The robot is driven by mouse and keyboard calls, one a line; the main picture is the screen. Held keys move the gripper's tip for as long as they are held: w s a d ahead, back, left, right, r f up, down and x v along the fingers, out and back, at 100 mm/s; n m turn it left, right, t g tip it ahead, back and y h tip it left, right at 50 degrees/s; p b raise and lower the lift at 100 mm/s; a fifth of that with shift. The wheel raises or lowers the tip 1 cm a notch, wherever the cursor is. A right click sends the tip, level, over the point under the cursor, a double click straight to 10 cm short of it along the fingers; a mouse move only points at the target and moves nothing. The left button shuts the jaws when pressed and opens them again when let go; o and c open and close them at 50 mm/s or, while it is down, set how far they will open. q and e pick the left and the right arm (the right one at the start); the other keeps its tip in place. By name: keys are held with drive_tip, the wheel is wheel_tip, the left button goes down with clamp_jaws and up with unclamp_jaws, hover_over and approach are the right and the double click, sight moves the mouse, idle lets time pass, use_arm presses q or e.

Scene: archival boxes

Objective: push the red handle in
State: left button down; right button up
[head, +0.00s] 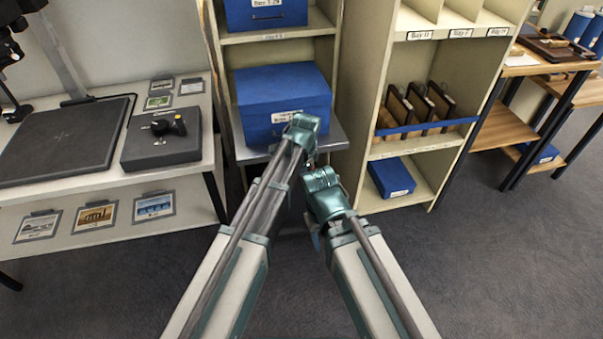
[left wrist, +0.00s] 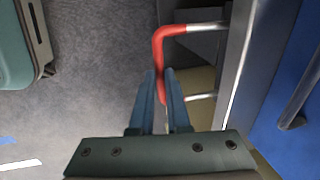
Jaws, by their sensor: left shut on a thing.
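The red handle (left wrist: 158,50) is a bent bar with bare metal ends, fixed to the edge of a grey metal shelf (left wrist: 239,62) in the left wrist view. My left gripper (left wrist: 160,78) is shut on its long outer side, one blue finger on each side of the bar. In the head view the grey shelf (head: 331,138) sticks out of the bay under a large blue box (head: 282,100). My arms hide the handle there. My right wrist hangs to the right of the left one, and its fingers are not clear.
A shelf unit with dark upright folders (head: 415,108) and a low blue box (head: 391,178) stands to the right. A white table (head: 95,185) with a black case (head: 160,148) stands at the left. The grey carpet (head: 480,260) is clear in front.

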idle(0.6)
use_arm(q)
drive_tip(key=w, duration=0.2)
drive_tip(key=w+a, duration=0.1)
drive_tip(key=w, duration=0.2)
drive_tip(key=shift+w, duration=0.15)
drive_tip(key=c, duration=0.9)
unclamp_jaws()
drive_tip(key=shift+a, duration=0.1)
drive_tip(key=shift+r, duration=0.1)
drive_tip(key=s+r+p, duration=0.1)
drive_tip(key=r+p, duration=0.3)
drive_tip(key=s+r+p, duration=0.1)
drive_tip(key=r+p, duration=0.8)
drive_tip(key=shift+s+d+r, duration=0.15)
drive_tip(key=shift+s+d, duration=0.2)
drive_tip(key=shift+s, duration=0.05)
